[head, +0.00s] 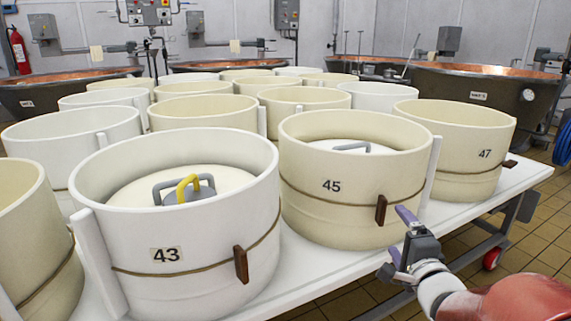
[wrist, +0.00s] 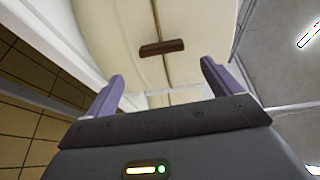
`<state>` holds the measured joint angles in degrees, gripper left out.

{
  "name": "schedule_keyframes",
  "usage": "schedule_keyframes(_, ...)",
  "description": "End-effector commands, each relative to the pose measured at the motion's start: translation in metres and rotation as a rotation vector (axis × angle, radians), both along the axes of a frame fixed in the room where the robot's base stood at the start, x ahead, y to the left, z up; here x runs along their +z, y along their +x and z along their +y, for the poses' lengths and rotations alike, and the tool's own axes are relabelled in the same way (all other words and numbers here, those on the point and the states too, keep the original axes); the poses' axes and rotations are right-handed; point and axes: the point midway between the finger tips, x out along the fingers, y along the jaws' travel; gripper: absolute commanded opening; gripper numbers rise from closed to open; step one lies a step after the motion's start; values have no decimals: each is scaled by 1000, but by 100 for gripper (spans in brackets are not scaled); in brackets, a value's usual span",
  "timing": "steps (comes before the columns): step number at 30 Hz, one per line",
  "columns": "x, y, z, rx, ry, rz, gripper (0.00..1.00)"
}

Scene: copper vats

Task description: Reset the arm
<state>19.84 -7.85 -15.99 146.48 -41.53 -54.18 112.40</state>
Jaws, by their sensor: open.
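My gripper (head: 397,240) is at the lower right of the head view, over the front edge of the table and in front of the cream mould numbered 45 (head: 318,215). Its two purple fingers are spread apart with nothing between them. In the wrist view my gripper (wrist: 162,85) is also open and empty. Beyond the fingers, the cream wall of a mould (wrist: 185,75) shows with a brown wooden toggle (wrist: 162,48) on its cord. The fingers appear apart from the mould.
Copper vats (head: 490,90) stand behind. Tiled floor (head: 535,225) is open at the right.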

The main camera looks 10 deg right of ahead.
Motion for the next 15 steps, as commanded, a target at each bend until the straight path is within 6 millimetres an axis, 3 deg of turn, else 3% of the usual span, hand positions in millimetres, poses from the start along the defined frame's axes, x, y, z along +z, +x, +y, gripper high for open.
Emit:
schedule_keyframes(8,7,-14,18,-72,-462,301,90)
schedule_keyframes(15,-4,-67,67,152,-891,670,90)
